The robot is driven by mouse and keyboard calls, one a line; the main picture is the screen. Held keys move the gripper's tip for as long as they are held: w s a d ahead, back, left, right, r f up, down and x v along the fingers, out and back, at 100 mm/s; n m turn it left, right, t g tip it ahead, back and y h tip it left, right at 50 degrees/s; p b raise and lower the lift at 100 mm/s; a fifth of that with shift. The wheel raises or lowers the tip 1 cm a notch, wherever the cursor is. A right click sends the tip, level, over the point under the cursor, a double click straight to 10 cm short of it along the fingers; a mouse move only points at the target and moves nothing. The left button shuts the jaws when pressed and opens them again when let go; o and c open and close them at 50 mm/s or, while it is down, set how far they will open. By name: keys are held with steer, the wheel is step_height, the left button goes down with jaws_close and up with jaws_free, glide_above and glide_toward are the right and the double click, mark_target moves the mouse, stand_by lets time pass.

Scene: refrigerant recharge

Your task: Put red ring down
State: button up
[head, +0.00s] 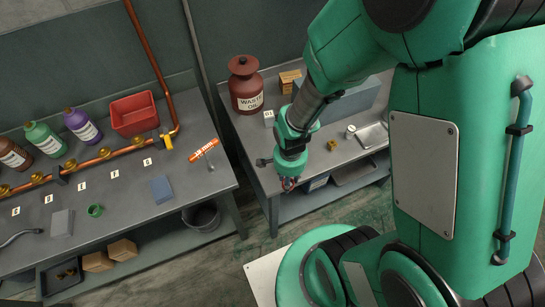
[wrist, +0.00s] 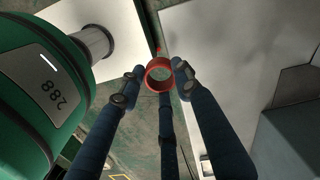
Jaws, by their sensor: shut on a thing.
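The red ring (wrist: 159,65) is held between the fingertips of my gripper (wrist: 159,79). It is a short open band, and I see the floor through and around it in the wrist view. In the head view my gripper (head: 289,183) points down at the near-left edge of the right bench (head: 250,140). There the ring is small and mostly hidden by the fingers. The ring is in the air, and nothing shows touching it except the fingers.
The right bench holds a brown waste oil jug (head: 245,88), a small brass fitting (head: 333,145) and a metal tray (head: 372,135). The left bench (head: 120,185) holds bottles, a red bin (head: 134,113), a copper pipe with valves, numbered cards and a green ring (head: 95,210). A gap separates the benches.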

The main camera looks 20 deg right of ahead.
steer(key=w, duration=0.5)
steer(key=w+f+b, duration=0.1)
steer(key=w, duration=0.4)
steer(key=w+d+b, duration=0.1)
steer(key=w, duration=0.4)
steer(key=shift+w+f, duration=0.1)
steer(key=shift+f, duration=0.1)
steer(key=shift+w, duration=0.25)
steer(key=shift+w+d+f+b, duration=0.15)
steer(key=shift+f+b, duration=0.6)
steer(key=shift+f, duration=1.05)
steer(key=o, duration=0.4)
steer(key=shift+f, duration=0.15)
steer(key=o, duration=0.5)
steer(key=shift+c, duration=0.2)
